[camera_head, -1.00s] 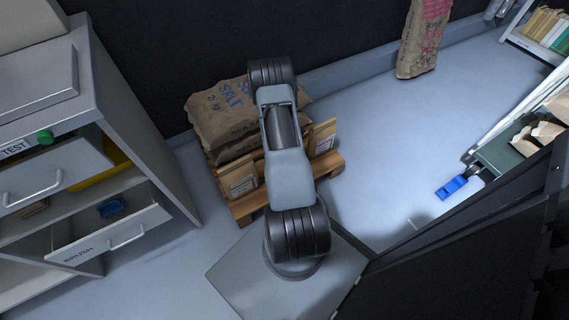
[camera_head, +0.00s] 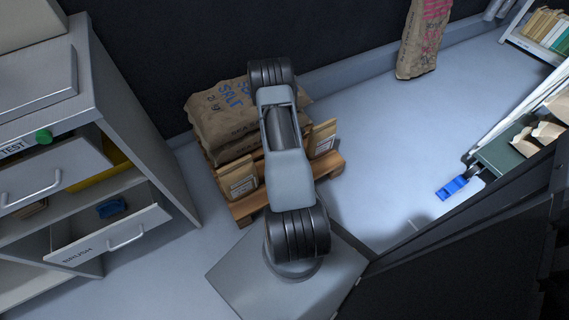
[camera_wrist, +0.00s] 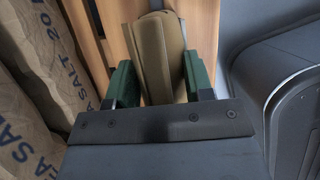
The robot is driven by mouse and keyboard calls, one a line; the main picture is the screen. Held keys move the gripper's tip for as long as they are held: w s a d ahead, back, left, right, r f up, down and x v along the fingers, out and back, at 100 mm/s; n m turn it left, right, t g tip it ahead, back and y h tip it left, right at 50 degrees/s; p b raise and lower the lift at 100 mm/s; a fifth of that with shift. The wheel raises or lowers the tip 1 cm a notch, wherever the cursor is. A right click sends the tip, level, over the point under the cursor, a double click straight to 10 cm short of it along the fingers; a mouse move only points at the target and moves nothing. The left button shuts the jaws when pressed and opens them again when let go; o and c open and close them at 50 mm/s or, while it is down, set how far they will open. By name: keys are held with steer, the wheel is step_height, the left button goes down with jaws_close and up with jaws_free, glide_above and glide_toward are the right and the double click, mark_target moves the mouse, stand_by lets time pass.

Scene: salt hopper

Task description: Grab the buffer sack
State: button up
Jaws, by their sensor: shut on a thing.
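In the wrist view, my gripper (camera_wrist: 158,84) has its green fingertips on both sides of a small tan sack (camera_wrist: 152,45), seen from above. It is shut on this sack; no name on it can be read from here. In the head view my arm hides the gripper and the held sack. Two small tan labelled sacks show there on the wooden pallet (camera_head: 250,207), one left of my arm (camera_head: 238,181) and one right of it (camera_head: 323,136). Their labels are too small to read.
Big salt sacks (camera_head: 222,112) lie stacked at the back of the pallet and show beside the gripper in the wrist view (camera_wrist: 35,60). A cabinet with open drawers (camera_head: 125,237) stands at left. Open floor (camera_head: 375,130) lies right of the pallet.

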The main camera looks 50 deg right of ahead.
jaws_close()
steer(key=shift+r, duration=0.2)
stand_by(0.3)
